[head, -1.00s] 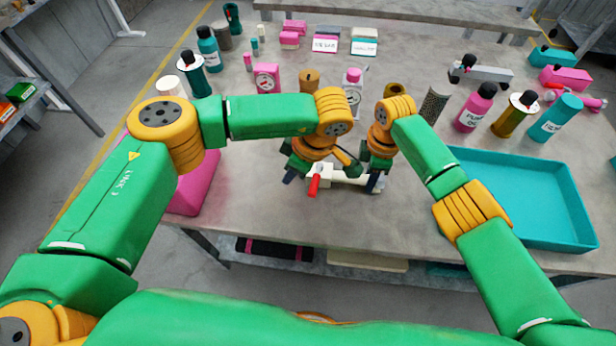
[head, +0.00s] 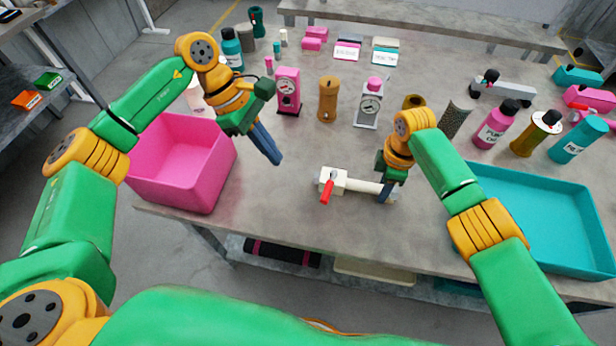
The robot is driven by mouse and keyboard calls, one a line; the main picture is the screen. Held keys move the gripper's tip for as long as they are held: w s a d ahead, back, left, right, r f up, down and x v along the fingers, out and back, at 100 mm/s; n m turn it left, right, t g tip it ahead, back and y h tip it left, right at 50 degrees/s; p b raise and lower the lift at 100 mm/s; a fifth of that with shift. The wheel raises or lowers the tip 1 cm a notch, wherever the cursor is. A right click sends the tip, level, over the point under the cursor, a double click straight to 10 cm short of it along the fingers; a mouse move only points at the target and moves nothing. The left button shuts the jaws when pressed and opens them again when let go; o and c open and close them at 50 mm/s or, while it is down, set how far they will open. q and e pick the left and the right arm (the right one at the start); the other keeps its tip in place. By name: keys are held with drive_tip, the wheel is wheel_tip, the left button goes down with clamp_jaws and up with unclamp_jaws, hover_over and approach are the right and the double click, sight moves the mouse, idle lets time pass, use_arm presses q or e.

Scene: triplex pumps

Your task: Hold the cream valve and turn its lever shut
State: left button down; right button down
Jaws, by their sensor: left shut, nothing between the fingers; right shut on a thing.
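The cream valve (head: 358,186) lies on the table near its front edge, in the middle of the head view. Its red lever (head: 327,191) is at the valve's left end and points toward the front edge, across the pipe. My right gripper (head: 386,193) is shut on the right end of the valve's pipe. My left gripper (head: 276,160) is shut and empty, up and to the left of the valve, apart from it. The right end of the valve is partly hidden by my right gripper.
A pink bin (head: 180,172) stands left and a teal tray (head: 545,215) right. Behind the valve stand a pink dial device (head: 288,92), a brown cylinder (head: 328,100) and a white dial device (head: 368,106). Bottles (head: 497,125) stand back right. The table left of the valve is clear.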

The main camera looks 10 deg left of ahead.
use_arm(q)
drive_tip(key=x, duration=1)
use_arm(e)
drive_tip(key=shift+d, duration=0.1)
use_arm(q)
drive_tip(key=d, duration=0.1)
drive_tip(key=d+r, duration=0.1)
drive_tip(key=d, duration=0.1)
drive_tip(key=shift+s+d, duration=0.15)
drive_tip(key=shift+d, duration=0.3)
drive_tip(key=shift+s+d+r, duration=0.15)
drive_tip(key=shift+s+d, duration=0.1)
drive_tip(key=shift+d, duration=0.6)
drive_tip(key=shift+a, duration=0.1)
drive_tip(key=a, duration=0.3)
drive_tip(key=shift+a+f, duration=0.1)
drive_tip(key=shift+f, duration=0.3)
drive_tip(key=v, duration=1)
drive_tip(key=shift+s+a, duration=0.25)
drive_tip(key=shift+a, duration=0.15)
use_arm(e)
drive_tip(key=c, duration=0.5)
unclamp_jaws()
drive_tip(key=shift+c, duration=0.2)
